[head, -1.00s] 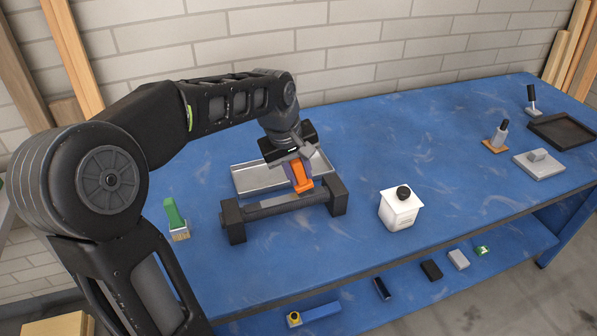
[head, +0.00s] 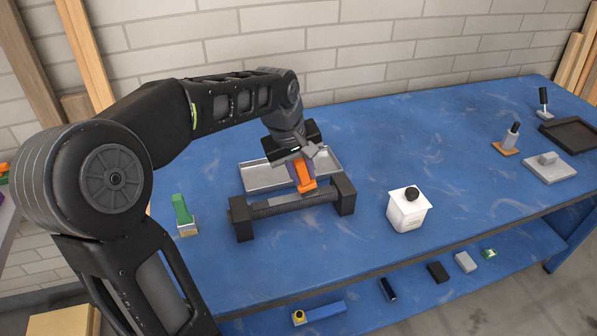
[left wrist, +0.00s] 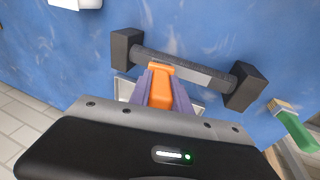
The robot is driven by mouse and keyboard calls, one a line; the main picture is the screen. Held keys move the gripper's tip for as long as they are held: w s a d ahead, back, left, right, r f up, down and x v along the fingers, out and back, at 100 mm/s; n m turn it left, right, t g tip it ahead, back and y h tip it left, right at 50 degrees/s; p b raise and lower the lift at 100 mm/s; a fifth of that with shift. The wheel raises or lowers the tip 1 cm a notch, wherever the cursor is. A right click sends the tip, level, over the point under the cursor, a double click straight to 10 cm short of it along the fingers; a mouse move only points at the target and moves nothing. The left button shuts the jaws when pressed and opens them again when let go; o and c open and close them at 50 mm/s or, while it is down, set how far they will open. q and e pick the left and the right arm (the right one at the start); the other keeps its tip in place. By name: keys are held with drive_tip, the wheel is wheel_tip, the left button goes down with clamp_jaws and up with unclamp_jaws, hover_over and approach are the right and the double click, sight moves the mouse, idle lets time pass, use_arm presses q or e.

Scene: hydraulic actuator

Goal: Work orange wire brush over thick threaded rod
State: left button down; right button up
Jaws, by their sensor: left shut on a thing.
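The orange wire brush (head: 305,177) is held in my left gripper (head: 298,170), which is shut on it. In the left wrist view the brush (left wrist: 160,88) sits between the purple fingers (left wrist: 162,92). The thick threaded rod (head: 292,204) lies level across two black end blocks on the blue bench. The brush is over the rod, right of its middle in the head view, and its lower end meets the rod's outline. The bristles are hidden, so contact is not certain. The rod also shows in the left wrist view (left wrist: 185,67), partly darker and partly lighter grey. My right gripper is not in view.
A metal tray (head: 262,186) lies behind the rod. Farther right are a black tray (head: 575,135) and grey tools. The bench between is clear.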

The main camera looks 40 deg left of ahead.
use_arm(q)
drive_tip(key=shift+r, duration=0.1)
wheel_tip(320, 180, up, 7)
drive_tip(key=p, duration=0.5)
idle(0.3)
idle(0.6)
wheel_tip(320, 180, down, 6)
drive_tip(key=b, duration=0.4)
drive_tip(key=shift+f+b, duration=0.25)
drive_tip(key=shift+b, duration=0.05)
drive_tip(key=shift+f+b, duration=0.35)
drive_tip(key=shift+f, duration=0.05)
idle(0.7)
idle(0.9)
drive_tip(key=shift+s+a, duration=0.3)
drive_tip(key=shift+s, duration=0.2)
